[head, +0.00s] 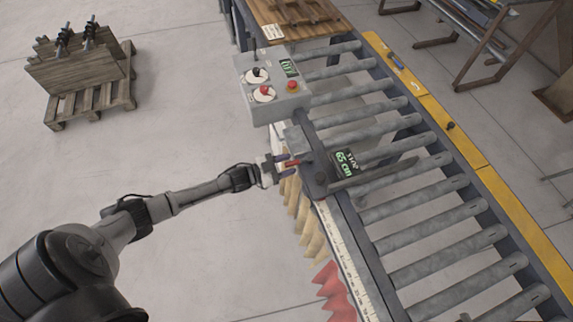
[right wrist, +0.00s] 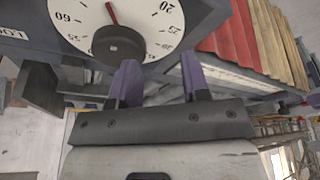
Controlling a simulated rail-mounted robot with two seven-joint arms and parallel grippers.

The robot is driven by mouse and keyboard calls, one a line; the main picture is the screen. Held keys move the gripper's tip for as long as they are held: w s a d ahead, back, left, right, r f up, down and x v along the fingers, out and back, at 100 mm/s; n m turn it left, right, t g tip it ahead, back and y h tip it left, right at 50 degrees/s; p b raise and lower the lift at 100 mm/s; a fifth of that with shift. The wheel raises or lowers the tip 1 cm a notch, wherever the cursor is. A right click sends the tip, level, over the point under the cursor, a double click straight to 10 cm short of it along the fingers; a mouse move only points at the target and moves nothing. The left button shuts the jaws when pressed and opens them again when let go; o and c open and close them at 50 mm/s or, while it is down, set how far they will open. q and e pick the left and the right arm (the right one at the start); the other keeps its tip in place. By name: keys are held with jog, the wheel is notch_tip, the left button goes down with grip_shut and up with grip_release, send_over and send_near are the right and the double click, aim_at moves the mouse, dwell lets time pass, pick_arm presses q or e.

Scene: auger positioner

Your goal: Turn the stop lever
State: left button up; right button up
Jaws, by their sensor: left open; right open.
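The stop carriage (head: 322,178) sits on the rail along the near side of the roller conveyor in the head view. A green readout (head: 346,161) on it shows 65 cm. A short red lever (head: 293,163) sticks out from its left side. My left gripper (head: 283,164) is open, with its purple fingertips on either side of the red lever; whether they touch it is too small to tell. My right gripper (right wrist: 158,72) is open and empty in the right wrist view, just below a white dial (right wrist: 150,22) with a black knob (right wrist: 118,45) and red pointer.
A grey control box (head: 273,88) with two knobs, a red button and a readout stands beyond the carriage. A ruler strip (head: 345,262) and yellow and red wedges (head: 332,285) line the conveyor (head: 420,205). A pallet (head: 92,102) stands far left.

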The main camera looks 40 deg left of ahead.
pick_arm(q)
grip_shut()
dwell(0.3)
jog(key=shift+a, duration=0.1)
